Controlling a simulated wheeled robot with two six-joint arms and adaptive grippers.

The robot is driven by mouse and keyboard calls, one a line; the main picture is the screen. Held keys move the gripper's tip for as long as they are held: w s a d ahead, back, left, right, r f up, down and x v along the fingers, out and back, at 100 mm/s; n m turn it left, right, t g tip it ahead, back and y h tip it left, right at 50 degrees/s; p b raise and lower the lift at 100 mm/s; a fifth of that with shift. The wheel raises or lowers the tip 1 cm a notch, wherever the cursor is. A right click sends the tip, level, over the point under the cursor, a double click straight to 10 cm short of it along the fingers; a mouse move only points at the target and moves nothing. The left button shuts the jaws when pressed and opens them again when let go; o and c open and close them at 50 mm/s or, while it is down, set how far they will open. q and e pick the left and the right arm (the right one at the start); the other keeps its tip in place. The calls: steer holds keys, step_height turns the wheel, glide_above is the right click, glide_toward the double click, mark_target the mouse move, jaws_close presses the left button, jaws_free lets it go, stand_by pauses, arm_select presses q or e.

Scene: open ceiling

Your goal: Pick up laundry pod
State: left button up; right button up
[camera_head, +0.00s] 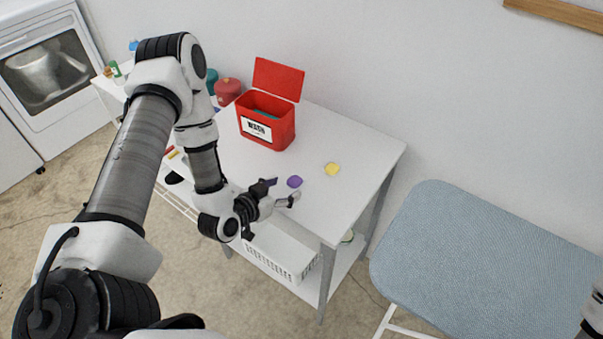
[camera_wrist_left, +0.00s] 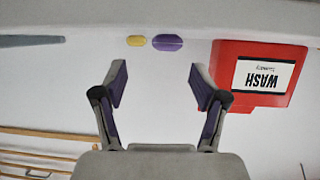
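A purple pod (camera_head: 294,182) and a yellow pod (camera_head: 332,169) lie on the white table, the yellow one farther right. My left gripper (camera_head: 284,191) is open and empty near the table's front edge, with its fingertips close to the purple pod in the head view. In the left wrist view, the purple pod (camera_wrist_left: 168,43) and yellow pod (camera_wrist_left: 137,41) lie ahead of the open fingers (camera_wrist_left: 158,78), with nothing between the fingers. My right gripper is not in view; only a bit of that arm shows at the lower right.
A red box (camera_head: 268,134) with its lid up stands behind the pods; it also shows in the wrist view, marked WASH (camera_wrist_left: 238,65). Red (camera_head: 228,90) and teal containers stand farther left. A blue padded board (camera_head: 480,260) is at right. The white table top (camera_head: 350,142) is clear at its right end.

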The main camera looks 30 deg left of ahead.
mark_target(293, 181)
arm_select(q)
steer(key=x, duration=0.3)
steer(key=a+p+x, duration=0.1)
steer(key=x, duration=0.1)
steer(key=shift+w+f, duration=0.15)
steer(key=shift+f, duration=0.05)
steer(key=shift+w+d, duration=0.1)
steer(key=shift+d, duration=0.05)
steer(key=shift+c, duration=1.3)
steer(key=c, duration=0.7)
